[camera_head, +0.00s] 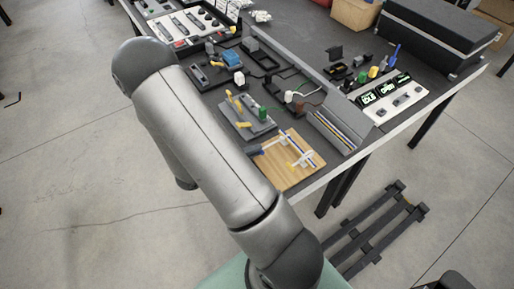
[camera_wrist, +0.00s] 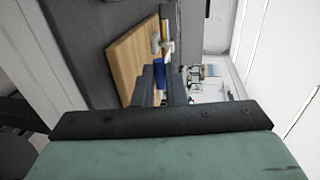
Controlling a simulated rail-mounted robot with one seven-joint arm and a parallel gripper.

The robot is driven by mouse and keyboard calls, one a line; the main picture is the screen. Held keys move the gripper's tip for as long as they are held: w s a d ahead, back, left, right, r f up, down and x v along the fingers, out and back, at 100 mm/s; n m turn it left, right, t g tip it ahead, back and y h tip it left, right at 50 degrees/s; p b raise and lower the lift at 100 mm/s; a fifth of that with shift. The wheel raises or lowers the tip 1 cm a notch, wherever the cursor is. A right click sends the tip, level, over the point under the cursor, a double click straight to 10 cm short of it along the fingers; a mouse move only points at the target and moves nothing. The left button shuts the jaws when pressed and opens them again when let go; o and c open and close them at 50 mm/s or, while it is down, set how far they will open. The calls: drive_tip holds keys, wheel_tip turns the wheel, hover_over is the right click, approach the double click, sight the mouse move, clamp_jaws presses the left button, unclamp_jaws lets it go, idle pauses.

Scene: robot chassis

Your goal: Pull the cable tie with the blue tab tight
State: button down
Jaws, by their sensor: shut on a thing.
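The wooden board (camera_head: 287,178) lies at the front edge of the bench, with white cable tie parts (camera_head: 301,159) and a dark bundle across it. A white tie part (camera_wrist: 157,44) is just beyond the tab. In the head view, my arm hides most of the gripper. How taut the tie is cannot be told.
A grey block with yellow parts and a green part (camera_head: 263,113) stands just behind the board. A cable channel (camera_head: 331,130) lies to its right. A white panel with displays (camera_head: 388,97) and a dark case (camera_head: 432,35) are farther right.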

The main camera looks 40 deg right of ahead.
drive_tip(key=shift+a, duration=0.15)
drive_tip(key=c, duration=1.5)
unclamp_jaws()
drive_tip(key=shift+a, duration=0.1)
drive_tip(key=b+v, duration=0.1)
drive_tip(key=v, duration=1.6)
drive_tip(key=shift+a+r, duration=0.1)
drive_tip(key=shift+a, duration=0.05)
